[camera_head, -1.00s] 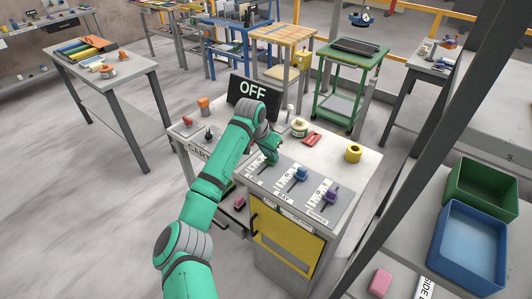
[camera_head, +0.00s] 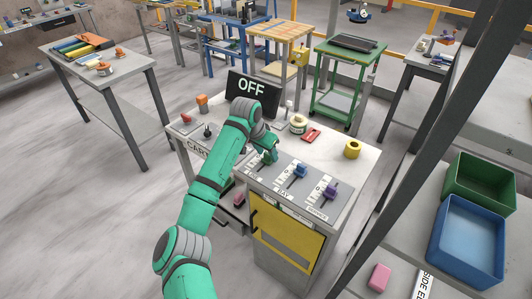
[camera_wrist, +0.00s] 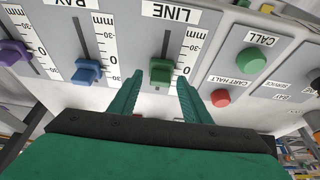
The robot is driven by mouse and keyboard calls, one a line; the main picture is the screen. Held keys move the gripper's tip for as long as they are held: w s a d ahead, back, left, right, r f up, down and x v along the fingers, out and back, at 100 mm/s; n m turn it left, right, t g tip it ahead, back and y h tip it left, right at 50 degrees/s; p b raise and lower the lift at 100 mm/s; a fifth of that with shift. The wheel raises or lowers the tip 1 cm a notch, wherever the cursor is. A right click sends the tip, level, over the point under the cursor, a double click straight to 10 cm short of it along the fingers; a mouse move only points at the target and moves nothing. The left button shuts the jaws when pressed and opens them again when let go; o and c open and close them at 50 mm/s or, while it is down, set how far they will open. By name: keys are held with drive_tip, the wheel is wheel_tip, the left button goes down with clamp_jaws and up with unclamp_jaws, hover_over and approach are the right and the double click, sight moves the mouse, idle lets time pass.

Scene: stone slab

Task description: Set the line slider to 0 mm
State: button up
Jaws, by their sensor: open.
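The line slider's green knob (camera_wrist: 161,72) stands in its slot under the LINE label (camera_wrist: 171,13) in the wrist view, which shows the panel upside down. The knob appears near the end of the slot away from that label; its exact reading on the scale (camera_wrist: 187,50) is unclear. My gripper (camera_wrist: 158,92) is open, with one finger on each side of the knob and visible gaps between. In the head view the green knob (camera_head: 268,156) is partly hidden by my gripper (camera_head: 272,148).
The blue slider knob (camera_head: 299,171) and purple slider knob (camera_head: 330,192) stand beside it on the console. A green button (camera_wrist: 251,60) and red button (camera_wrist: 221,98) lie on the neighbouring panel. A black display (camera_head: 252,94) reads OFF behind. A yellow roll (camera_head: 352,149) stands at the right.

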drive_tip(key=v, duration=1)
drive_tip(key=shift+s+a+r, duration=0.15)
drive_tip(key=shift+r, duration=0.15)
